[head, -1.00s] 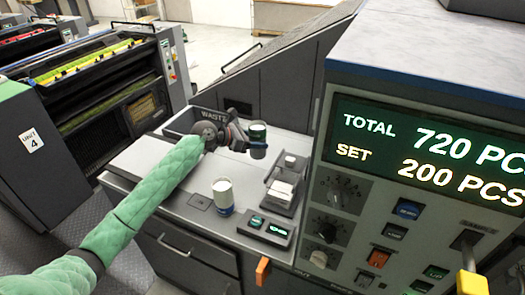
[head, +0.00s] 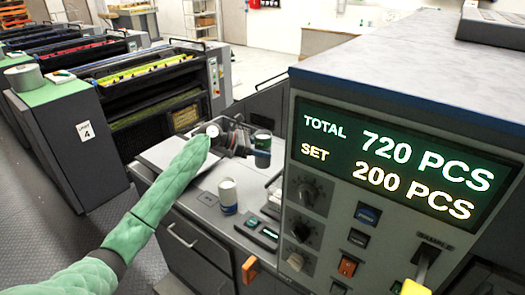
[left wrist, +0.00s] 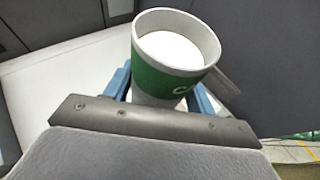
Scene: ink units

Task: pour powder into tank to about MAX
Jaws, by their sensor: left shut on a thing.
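A green-banded cup (head: 262,142) is held upright by my left gripper (head: 262,157) over the far part of the counter. In the left wrist view the cup (left wrist: 160,73) stands between the blue fingers, which are shut on it, and white powder (left wrist: 178,50) shows below its rim. A white container with a blue band (head: 228,197) stands on the counter, nearer than the gripper. I cannot make out a tank with a MAX mark.
A grey console (head: 330,215) with a display and knobs stands close on the right and hides part of the counter. A small device with green displays (head: 257,230) lies beside it. The Unit 4 press cabinet (head: 70,135) is on the left.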

